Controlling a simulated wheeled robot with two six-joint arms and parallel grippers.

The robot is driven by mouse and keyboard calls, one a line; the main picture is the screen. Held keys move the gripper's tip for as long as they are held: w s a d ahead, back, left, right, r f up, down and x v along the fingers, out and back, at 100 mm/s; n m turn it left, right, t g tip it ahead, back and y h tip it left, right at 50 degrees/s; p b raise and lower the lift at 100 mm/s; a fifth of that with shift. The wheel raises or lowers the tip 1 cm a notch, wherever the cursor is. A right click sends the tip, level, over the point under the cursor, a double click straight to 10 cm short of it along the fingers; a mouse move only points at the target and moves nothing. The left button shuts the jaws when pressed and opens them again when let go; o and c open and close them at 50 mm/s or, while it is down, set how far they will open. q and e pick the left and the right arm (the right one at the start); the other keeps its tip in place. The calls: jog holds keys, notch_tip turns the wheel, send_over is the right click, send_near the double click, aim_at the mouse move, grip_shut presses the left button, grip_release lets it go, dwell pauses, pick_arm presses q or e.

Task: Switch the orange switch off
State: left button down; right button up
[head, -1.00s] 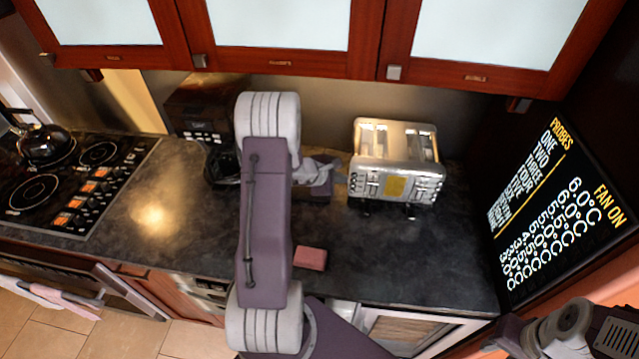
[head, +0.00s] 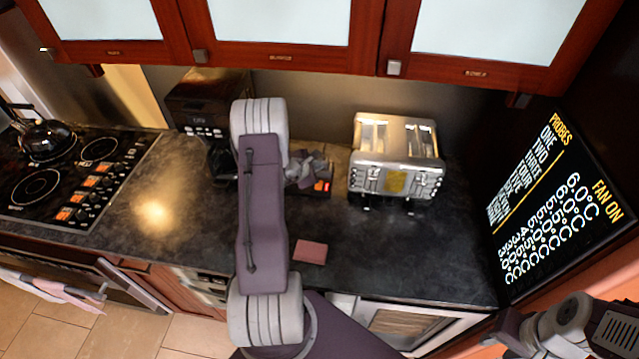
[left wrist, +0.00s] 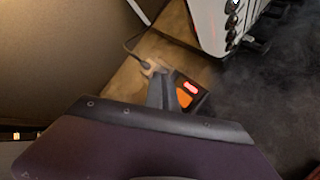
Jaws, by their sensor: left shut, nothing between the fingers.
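The orange switch (head: 322,186) sits on a small dark box at the back of the counter, left of the toaster. Part of it glows red-orange. In the left wrist view the switch (left wrist: 184,98) shows an orange face beside a bright red lit part. My left gripper (head: 318,168) is shut and empty, just behind and left of the switch in the head view. In the left wrist view its fingers (left wrist: 160,88) are close beside the switch's left side. I cannot tell whether they touch it. My right arm shows at the lower right, but its gripper is out of view.
A silver toaster (head: 395,160) stands right of the switch. A coffee machine (head: 205,105) is behind my left arm. A flat pink block (head: 310,252) lies near the counter's front. The cooktop (head: 75,175) is at left. Cabinets hang above. The right counter is clear.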

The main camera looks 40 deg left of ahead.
pick_arm(q)
jog(key=b, duration=0.3)
send_over(319, 186)
jog(key=f, duration=0.5)
jog(key=shift+a+f, duration=0.1)
jog(key=shift+a, duration=0.25)
jog(key=shift+f+b, duration=0.35)
jog(key=shift+b, duration=0.1)
dwell(0.9)
jog(key=shift+f+b, duration=0.35)
jog(key=shift+b, duration=0.5)
jog(key=shift+w+f+b, duration=0.1)
jog(key=shift+f+b, duration=0.25)
jog(key=shift+b, duration=0.15)
dwell(0.6)
jog(key=shift+r, duration=0.8)
